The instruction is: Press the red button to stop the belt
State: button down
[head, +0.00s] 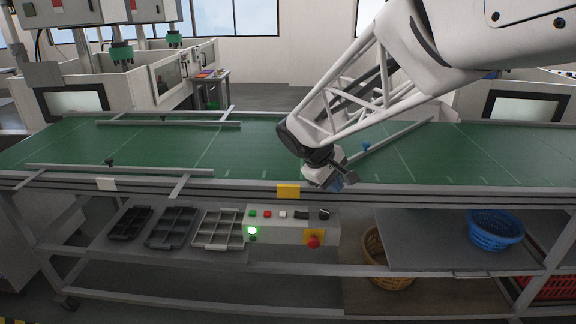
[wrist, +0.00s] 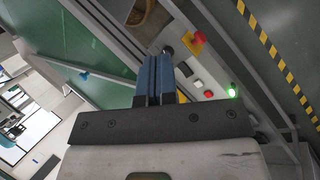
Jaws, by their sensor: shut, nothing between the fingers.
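The control box (head: 290,226) hangs below the front edge of the belt (head: 240,150). On its top face sit a green button (head: 251,213), a small red button (head: 267,214), a white button (head: 283,214) and dark switches. My gripper (head: 345,181) is above the belt's front edge, up and right of the box, apart from the buttons. In the wrist view its blue fingers (wrist: 155,75) are together and empty; the small red button (wrist: 208,94) shows to their right.
A yellow tag (head: 288,191) is on the belt's front rail just above the box. Divided trays (head: 217,229) lie left of the box. A blue basket (head: 495,230) stands on the right shelf and a wicker basket (head: 376,262) lower down. The space before the box looks clear.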

jog(key=w+a+f+n+t+h, duration=0.1)
jog(key=w+a+f+n, duration=0.35)
jog(key=w+a, duration=0.5)
jog(key=n+t+h, duration=0.1)
jog(key=n+t, duration=0.1)
jog(key=n, duration=0.1)
send_over(268, 214)
notch_tip(268, 214, down, 6)
jog(key=shift+w+a+f+m, duration=0.1)
jog(key=shift+w+f+m, duration=0.05)
jog(key=shift+m, duration=0.1)
jog(key=shift+f, duration=4.45)
jog(key=shift+f, duration=0.85)
jog(key=shift+r, duration=0.85)
